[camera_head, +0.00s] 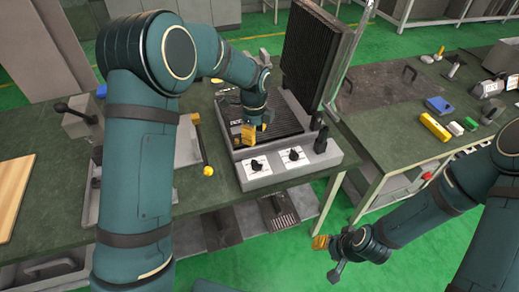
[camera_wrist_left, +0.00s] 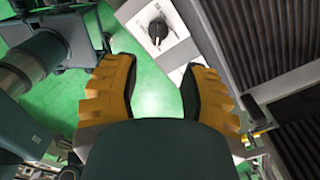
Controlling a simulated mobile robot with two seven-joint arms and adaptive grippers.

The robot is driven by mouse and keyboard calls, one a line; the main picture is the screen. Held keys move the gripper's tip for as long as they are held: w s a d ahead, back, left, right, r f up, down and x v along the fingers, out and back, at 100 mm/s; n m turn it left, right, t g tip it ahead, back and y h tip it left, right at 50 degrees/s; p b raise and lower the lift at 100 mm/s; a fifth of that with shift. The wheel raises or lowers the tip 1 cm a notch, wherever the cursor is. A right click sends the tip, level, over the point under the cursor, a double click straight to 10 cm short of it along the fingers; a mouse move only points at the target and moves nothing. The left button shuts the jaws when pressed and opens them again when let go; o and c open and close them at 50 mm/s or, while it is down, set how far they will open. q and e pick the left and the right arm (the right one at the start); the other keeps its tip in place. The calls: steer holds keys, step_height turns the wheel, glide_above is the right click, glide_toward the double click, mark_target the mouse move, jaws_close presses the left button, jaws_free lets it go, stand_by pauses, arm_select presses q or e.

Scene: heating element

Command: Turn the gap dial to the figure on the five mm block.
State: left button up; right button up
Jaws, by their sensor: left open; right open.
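A grey machine (camera_head: 318,155) has two black dials on white plates along its front: a left dial (camera_head: 256,166) and a right dial (camera_head: 293,155). The plate markings are too small to read, so I cannot tell which is the gap dial. My left gripper (camera_head: 250,133) is open and empty, above the machine just behind the dials. In the left wrist view, one black dial (camera_wrist_left: 157,30) lies beyond the yellow fingertips (camera_wrist_left: 160,75), apart from them. My right gripper (camera_head: 321,243) is open and empty, low over the green floor. No block is identifiable as the five mm one.
The machine's ribbed black upper plate (camera_head: 315,55) stands raised behind my left gripper. On the right bench (camera_head: 385,125) lie a yellow block (camera_head: 434,127), a blue block (camera_head: 440,105) and small green pieces. A black upright knob (camera_head: 320,140) stands at the machine's right front corner.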

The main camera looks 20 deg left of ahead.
mark_target(255, 161)
arm_select(q)
step_height(255, 161, down, 14)
steer(key=shift+s+r+b, duration=0.1)
steer(key=shift+b, duration=0.25)
steer(key=shift+c, duration=0.4)
jaws_close()
